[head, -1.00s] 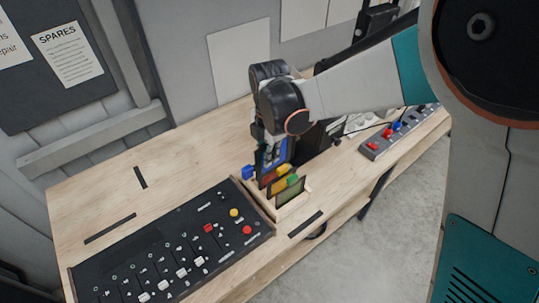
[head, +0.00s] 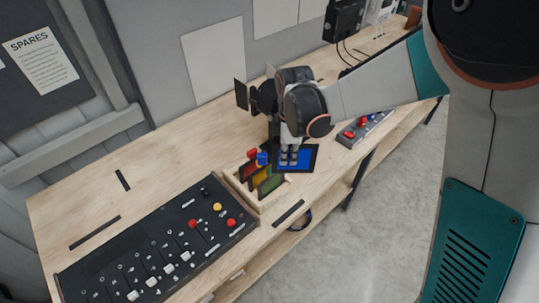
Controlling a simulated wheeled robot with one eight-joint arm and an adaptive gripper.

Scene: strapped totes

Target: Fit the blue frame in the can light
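The blue frame (head: 308,157), a blue pane in a dark border, is at my gripper (head: 289,158), just right of a wooden rack (head: 272,205). My gripper points down with its fingers over the pane and appears shut on the frame. The pane faces up toward the camera, and whether it touches the table is unclear. Behind my wrist is a black fixture with flap-like plates (head: 241,95), which looks like the can light. My arm hides most of it, including its opening.
The rack holds several coloured frames, among them a green one (head: 269,185), with small red and blue blocks at their tops. A black control panel (head: 150,250) lies front left. A grey strip with red and blue parts (head: 364,130) lies right.

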